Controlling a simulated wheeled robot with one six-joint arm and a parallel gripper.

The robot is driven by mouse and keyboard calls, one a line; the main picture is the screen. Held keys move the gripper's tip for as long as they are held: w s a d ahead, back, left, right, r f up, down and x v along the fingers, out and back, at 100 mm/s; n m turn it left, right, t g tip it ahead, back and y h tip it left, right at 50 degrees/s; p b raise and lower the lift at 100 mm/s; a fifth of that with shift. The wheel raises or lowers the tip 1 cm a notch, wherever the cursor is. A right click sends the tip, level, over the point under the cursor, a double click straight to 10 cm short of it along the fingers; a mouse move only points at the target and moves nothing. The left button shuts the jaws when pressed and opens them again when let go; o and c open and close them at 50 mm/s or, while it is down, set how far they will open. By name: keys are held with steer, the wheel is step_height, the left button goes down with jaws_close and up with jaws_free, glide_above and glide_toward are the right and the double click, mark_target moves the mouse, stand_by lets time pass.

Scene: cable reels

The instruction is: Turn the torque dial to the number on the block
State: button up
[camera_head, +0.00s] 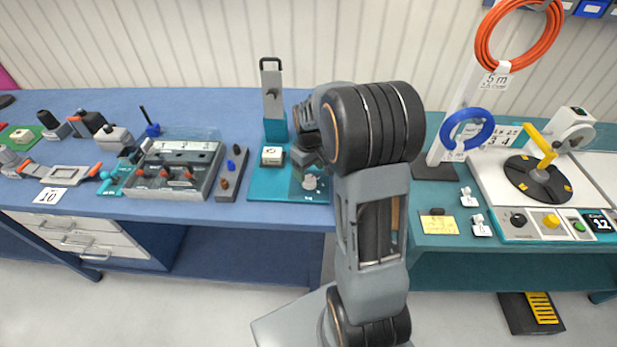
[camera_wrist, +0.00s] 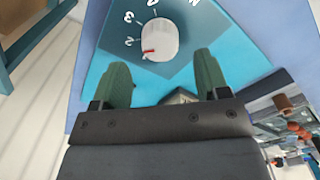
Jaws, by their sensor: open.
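The torque dial is a white round knob (camera_wrist: 160,40) on a teal plate in the wrist view. In the head view the knob (camera_head: 310,183) sits at the front right of the teal board (camera_head: 262,190). My gripper (camera_wrist: 164,80) is open, its two green fingers apart and short of the knob, with nothing between the tips. A white block (camera_head: 271,156) stands on the board left of my gripper; its number is too small to read. My arm hides part of the board.
A grey post with a handle (camera_head: 272,92) rises behind the block. A grey strip with knobs (camera_head: 231,175) and a grey tray (camera_head: 175,168) lie to the left. A teal bench with a cable reel (camera_head: 538,180) is on the right.

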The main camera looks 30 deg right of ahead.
mark_target(309, 179)
steer(key=shift+f, duration=2.1)
steer(key=c, duration=0.9)
